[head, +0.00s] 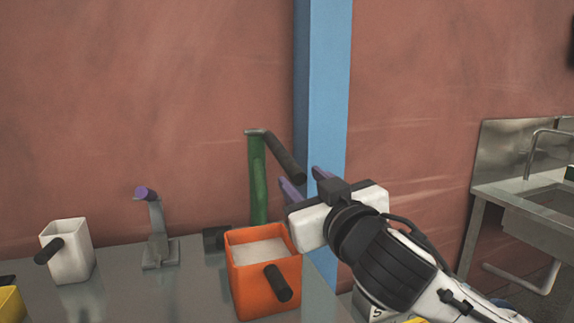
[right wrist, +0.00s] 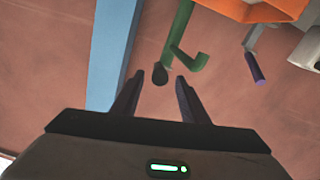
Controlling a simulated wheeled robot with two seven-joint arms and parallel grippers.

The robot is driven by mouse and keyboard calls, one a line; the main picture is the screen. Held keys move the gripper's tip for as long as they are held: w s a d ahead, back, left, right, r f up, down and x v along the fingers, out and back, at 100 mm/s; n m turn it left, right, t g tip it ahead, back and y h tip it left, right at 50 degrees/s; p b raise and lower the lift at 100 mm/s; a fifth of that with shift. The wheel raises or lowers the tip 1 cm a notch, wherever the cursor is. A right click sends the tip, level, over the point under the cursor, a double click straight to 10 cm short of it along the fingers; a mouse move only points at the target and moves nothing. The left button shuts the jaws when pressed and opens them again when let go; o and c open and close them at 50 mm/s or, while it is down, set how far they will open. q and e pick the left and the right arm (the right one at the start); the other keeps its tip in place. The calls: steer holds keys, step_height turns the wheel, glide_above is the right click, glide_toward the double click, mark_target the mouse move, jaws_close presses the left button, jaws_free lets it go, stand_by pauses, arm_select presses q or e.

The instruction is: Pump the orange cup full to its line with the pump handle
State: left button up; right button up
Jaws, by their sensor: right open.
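The orange cup (head: 249,293) stands on the metal table with its dark handle toward me. White powder fills it to a little below the rim; I cannot make out its line. The green pump (head: 258,180) stands just behind it, its black pump handle (head: 286,154) sloping down to the right. My right gripper (head: 306,184) is open beside the handle's lower end. In the right wrist view, the handle's black end (right wrist: 159,74) shows between the open fingertips (right wrist: 158,80), with no clear contact. That view also shows the green pump (right wrist: 180,38) and part of the orange cup (right wrist: 258,10). My left gripper is out of view.
A white cup (head: 70,250) and a grey stand with a purple lever (head: 157,235) are at the left. A yellow container (head: 11,306) is cut off at the left edge. A blue post (head: 322,90) rises behind my gripper. A sink (head: 542,195) stands far right.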

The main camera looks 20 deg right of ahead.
mark_target(290, 169)
steer(key=w, duration=0.7)
steer(key=shift+w+p, duration=0.4)
jaws_close()
